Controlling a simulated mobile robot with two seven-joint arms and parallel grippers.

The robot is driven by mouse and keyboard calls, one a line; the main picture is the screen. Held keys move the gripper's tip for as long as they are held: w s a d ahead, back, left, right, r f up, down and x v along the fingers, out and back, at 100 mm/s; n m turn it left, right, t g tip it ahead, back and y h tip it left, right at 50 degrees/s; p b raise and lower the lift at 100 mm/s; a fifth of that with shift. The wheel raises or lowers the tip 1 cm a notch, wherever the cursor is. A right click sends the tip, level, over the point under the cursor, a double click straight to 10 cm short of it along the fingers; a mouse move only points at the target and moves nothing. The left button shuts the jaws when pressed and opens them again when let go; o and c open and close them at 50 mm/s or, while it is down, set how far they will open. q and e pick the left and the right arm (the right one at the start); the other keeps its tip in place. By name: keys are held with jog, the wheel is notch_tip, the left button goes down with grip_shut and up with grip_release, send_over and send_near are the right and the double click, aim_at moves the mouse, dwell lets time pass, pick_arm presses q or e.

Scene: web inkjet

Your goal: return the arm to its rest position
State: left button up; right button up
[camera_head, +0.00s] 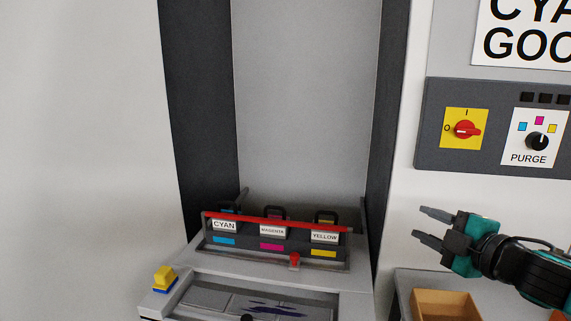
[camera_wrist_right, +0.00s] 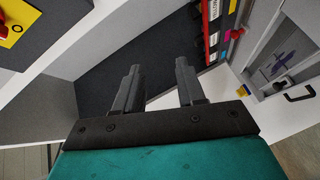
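My right gripper (camera_head: 428,226) comes in from the right in the head view, above a grey bench, its fingers pointing left. In the right wrist view its two fingers (camera_wrist_right: 157,80) stand apart with nothing between them. It touches nothing that I can see. Only the wrist and end of my right arm (camera_head: 510,262) show. My left gripper and arm are not in view.
A cartridge bay (camera_head: 275,232) with cyan, magenta and yellow labels stands left of the gripper under a red bar. A control panel (camera_head: 490,168) with a red switch and purge knob is above. A wooden bin (camera_head: 446,304) sits below. Space between gripper and bay is clear.

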jog(key=s+a+f+m+g, duration=0.1)
jog(key=s+a+f+m, duration=0.25)
jog(key=f, duration=0.45)
jog(key=s+a+f+m+g+h, duration=0.1)
jog(key=s+a+f+m, duration=0.3)
jog(key=f, duration=0.4)
jog(key=s+a+f+m, duration=0.3)
jog(key=s+f, duration=0.2)
jog(key=f, duration=0.3)
jog(key=s+f+m+g+h, duration=0.2)
jog(key=s+f+m, duration=0.3)
jog(key=s+f, duration=0.3)
jog(key=s, duration=0.3)
jog(key=shift+f+g+h, duration=0.3)
jog(key=shift+h, duration=0.1)
